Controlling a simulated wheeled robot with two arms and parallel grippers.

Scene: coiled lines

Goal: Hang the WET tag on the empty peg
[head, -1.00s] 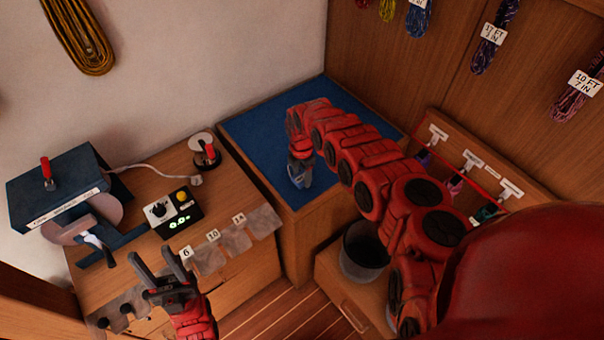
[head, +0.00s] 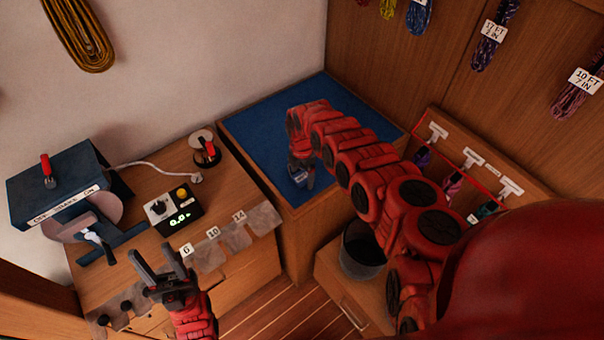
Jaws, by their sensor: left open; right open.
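I cannot make out a tag reading WET. My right gripper (head: 302,180) is open over the blue mat (head: 255,128); its small fingers are partly hidden by my own arm, and I cannot tell whether it touches anything. My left gripper (head: 157,262) is open and empty in front of the wooden bench's front edge. A rack (head: 500,160) at the right has several white T-shaped pegs, with coloured coils below them; my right arm hides part of it. I cannot tell which peg is empty.
A blue machine (head: 58,185) with a red lever stands at the bench's left. A control box (head: 174,212) and a small red-knobbed spool (head: 205,150) stand right of it. Numbered grey plates (head: 236,236) line the bench front. A dark bin (head: 360,255) stands below my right arm.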

